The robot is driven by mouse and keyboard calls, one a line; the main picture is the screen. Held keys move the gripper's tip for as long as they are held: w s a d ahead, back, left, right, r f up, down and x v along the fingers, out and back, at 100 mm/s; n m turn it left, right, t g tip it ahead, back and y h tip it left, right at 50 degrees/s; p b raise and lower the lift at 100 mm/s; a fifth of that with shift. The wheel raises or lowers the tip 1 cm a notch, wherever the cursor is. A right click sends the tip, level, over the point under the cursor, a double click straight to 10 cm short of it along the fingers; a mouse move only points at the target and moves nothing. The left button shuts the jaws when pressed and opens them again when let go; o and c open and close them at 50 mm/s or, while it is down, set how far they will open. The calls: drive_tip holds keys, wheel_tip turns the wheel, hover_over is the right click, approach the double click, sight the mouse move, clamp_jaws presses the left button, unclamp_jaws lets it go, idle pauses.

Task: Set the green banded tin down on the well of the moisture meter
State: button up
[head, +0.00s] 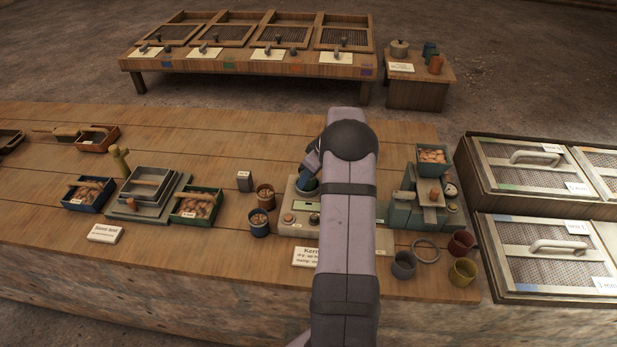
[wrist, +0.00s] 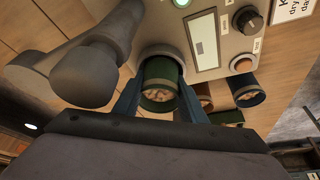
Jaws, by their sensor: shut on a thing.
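My gripper (wrist: 160,98) is shut on the green banded tin (wrist: 161,72), with a blue finger on each side of it. The tin's open mouth faces the wrist camera and shows pale brown kernels inside. The moisture meter (wrist: 207,42) is a beige box with a display, a dark knob and an orange button. The rim of its round well (wrist: 158,50) shows right behind the tin's far end. I cannot tell whether the tin touches the well. In the head view the meter (head: 297,229) is partly hidden by my arm, and my gripper (head: 308,186) is over its back part.
A blue-banded tin (head: 259,224) and a brown tin (head: 265,194) stand left of the meter. A label card (head: 305,257) lies in front. Empty cups (head: 403,264) and a ring (head: 426,250) are to the right.

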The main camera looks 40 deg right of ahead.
drive_tip(key=shift+s+f, duration=0.1)
drive_tip(key=shift+f, duration=0.1)
drive_tip(key=o, duration=1.1)
drive_tip(key=c, duration=0.4)
drive_tip(key=shift+o, duration=0.9)
drive_tip(key=shift+a+f, duration=0.1)
